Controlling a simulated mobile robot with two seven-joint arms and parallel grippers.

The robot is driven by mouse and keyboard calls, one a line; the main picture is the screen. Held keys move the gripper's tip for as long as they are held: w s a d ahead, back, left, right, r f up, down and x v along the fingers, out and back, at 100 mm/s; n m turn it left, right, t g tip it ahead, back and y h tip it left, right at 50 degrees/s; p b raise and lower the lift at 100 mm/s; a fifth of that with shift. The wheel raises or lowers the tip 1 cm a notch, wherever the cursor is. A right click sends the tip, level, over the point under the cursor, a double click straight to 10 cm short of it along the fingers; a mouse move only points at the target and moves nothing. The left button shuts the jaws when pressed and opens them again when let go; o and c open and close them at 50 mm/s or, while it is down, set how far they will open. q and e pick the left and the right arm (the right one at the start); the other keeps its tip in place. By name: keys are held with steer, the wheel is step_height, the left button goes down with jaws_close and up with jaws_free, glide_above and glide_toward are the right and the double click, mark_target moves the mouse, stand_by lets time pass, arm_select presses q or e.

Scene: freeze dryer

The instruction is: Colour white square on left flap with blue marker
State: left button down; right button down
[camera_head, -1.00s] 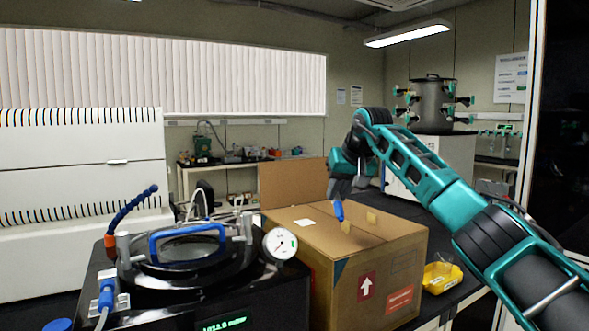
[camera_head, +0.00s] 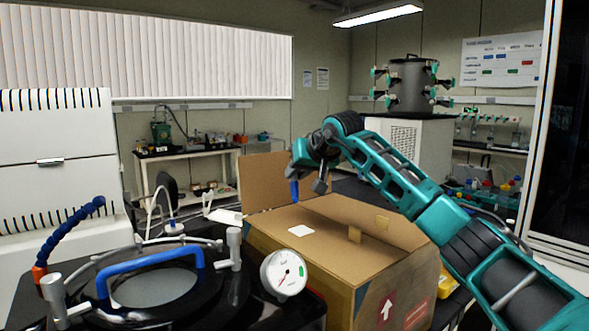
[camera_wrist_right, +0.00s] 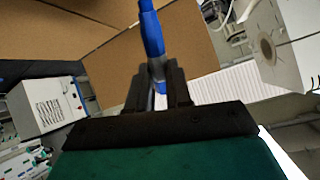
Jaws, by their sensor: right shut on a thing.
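A cardboard box (camera_head: 400,287) stands on the bench, with a small white square (camera_head: 300,231) on the left part of its top, which lies about flat. The square looks plain white. My right gripper (camera_head: 308,180) is shut on a blue marker (camera_head: 294,191), which hangs near upright with its lower end above the square in the picture and apart from it. In the right wrist view the marker (camera_wrist_right: 151,35) sticks out between the fingers (camera_wrist_right: 158,88), with brown cardboard beyond. The square cannot be made out there. My left gripper is not in view.
Another box flap (camera_head: 270,180) stands up at the back. A freeze dryer with a blue-handled lid (camera_head: 150,265) and a round gauge (camera_head: 284,273) stands close at the box's left. A yellow tray (camera_head: 446,283) is partly hidden behind my right arm.

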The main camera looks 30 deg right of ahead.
mark_target(298, 190)
steer(key=shift+s+f, duration=0.1)
steer(key=shift+f, duration=0.6)
step_height(298, 190, down, 4)
steer(key=b, duration=0.3)
steer(key=shift+f+b, duration=0.35)
steer(key=shift+f, duration=0.05)
stand_by(0.4)
steer(key=shift+f, duration=0.45)
stand_by(0.4)
stand_by(0.5)
steer(key=shift+f, duration=0.1)
stand_by(1.0)
steer(key=shift+d+p, duration=0.15)
steer(key=shift+p, duration=0.2)
